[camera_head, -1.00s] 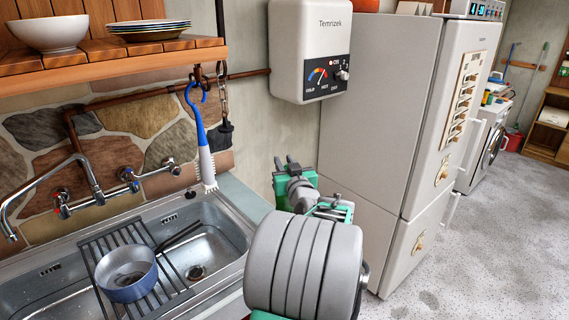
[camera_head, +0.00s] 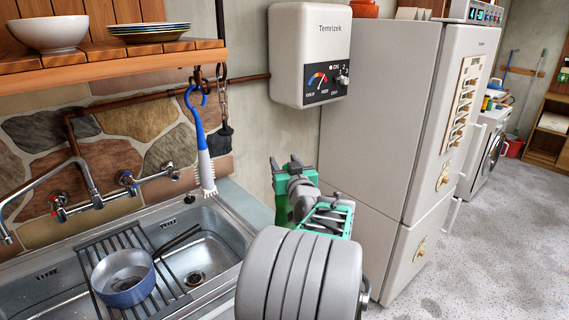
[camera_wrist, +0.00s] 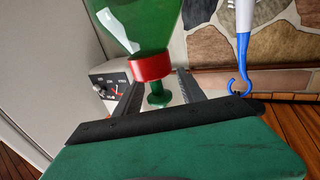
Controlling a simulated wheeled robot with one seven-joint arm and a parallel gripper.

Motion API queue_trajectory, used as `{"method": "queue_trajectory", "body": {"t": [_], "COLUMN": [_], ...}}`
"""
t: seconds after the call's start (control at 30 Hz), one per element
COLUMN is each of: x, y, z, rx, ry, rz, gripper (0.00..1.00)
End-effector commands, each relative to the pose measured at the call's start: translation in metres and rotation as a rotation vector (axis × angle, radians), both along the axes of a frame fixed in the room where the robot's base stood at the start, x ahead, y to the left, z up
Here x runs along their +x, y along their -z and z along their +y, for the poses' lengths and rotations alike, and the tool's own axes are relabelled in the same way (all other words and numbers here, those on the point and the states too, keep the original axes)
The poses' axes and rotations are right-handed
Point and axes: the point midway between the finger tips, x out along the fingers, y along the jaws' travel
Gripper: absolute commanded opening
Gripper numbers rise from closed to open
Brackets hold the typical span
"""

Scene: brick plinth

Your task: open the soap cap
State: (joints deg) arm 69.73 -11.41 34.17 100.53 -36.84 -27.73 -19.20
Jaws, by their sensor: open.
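The soap bottle is green and see-through, with a red collar and a green nozzle; the bottle (camera_wrist: 150,22) shows at the top of the wrist view, which is turned upside down. Its red collar (camera_wrist: 152,68) and green nozzle (camera_wrist: 158,97) lie between the fingers of my gripper (camera_wrist: 158,84). The fingers are open, with a gap on both sides of the nozzle. In the head view my gripper (camera_head: 286,168) is beside the wall, right of the sink. There my own arm hides most of the bottle, and I cannot separate it surely from my gripper's green parts.
A steel sink (camera_head: 215,215) holds a blue-grey pot (camera_head: 124,290) on a rack. A blue and white brush (camera_head: 202,150) hangs from a hook left of my gripper. A water heater (camera_head: 310,55) is above, and a fridge (camera_head: 375,130) stands close on the right.

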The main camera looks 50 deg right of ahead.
Motion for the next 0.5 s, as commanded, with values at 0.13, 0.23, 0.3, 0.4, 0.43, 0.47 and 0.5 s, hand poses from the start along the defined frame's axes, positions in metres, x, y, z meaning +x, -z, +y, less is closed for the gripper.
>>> {"method": "queue_trajectory", "body": {"t": [0.13,0.23,0.3,0.4,0.43,0.47,0.5], "x": [-0.001,-0.009,-0.019,-0.037,-0.041,-0.046,-0.051], "y": [0.000,0.001,0.002,0.002,0.002,0.002,0.002], "z": [0.000,0.005,0.013,0.026,0.030,0.034,0.038], "rx": [0.000,-0.001,-0.002,-0.003,-0.002,-0.003,-0.002], "ry": [0.000,0.002,0.003,0.005,0.004,0.004,0.004], "rz": [0.000,-0.001,-0.001,-0.001,-0.001,0.000,-0.001], "gripper": [0.47,0.47,0.47,0.47,0.47,0.47,0.47]}}
